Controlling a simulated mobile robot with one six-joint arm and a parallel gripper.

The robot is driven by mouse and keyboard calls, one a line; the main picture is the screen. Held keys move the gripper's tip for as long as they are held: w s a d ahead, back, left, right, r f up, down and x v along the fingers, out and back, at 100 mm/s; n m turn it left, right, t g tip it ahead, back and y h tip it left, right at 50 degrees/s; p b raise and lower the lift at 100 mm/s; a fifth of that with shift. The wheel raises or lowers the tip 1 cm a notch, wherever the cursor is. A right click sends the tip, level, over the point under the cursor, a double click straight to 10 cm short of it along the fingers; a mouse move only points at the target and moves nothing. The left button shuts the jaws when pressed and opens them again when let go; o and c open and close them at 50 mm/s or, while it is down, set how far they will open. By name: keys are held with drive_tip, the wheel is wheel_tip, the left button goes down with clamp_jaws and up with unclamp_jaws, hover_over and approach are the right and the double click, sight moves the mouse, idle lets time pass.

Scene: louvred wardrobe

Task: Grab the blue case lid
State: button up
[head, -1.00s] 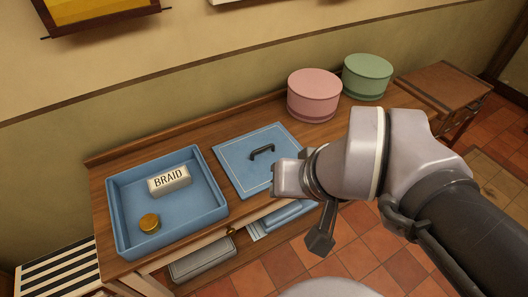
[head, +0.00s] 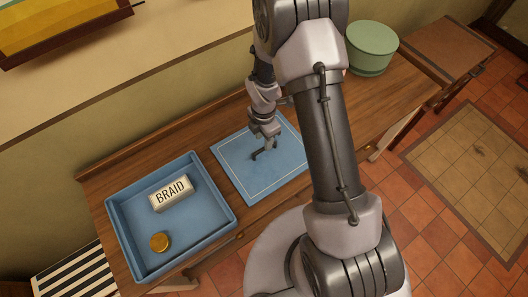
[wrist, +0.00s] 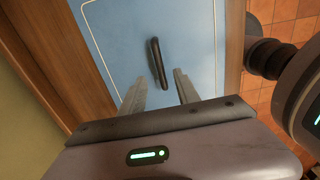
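The blue case lid (head: 243,178) lies flat on the wooden table, right of the open blue case (head: 128,225). It has a pale border line and a dark handle (head: 264,153) in its middle. My gripper (head: 266,139) is over the lid, close to the handle. In the wrist view the lid (wrist: 195,35) fills the middle, and the handle (wrist: 156,62) stands just beyond and between the fingertips of my gripper (wrist: 159,76). The fingers are apart, and the handle does not look gripped.
A green round box (head: 371,48) stands toward the right of the table (head: 200,135). A wall runs behind, and tiled floor (head: 440,215) lies in front.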

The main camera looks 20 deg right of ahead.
drive_tip(key=f+b, duration=0.1)
drive_tip(key=f, duration=0.2)
drive_tip(key=f+b, duration=0.1)
drive_tip(key=f, duration=0.3)
drive_tip(key=shift+d, duration=0.2)
drive_tip(key=shift+r, duration=0.2)
drive_tip(key=shift+c, duration=0.5)
clamp_jaws()
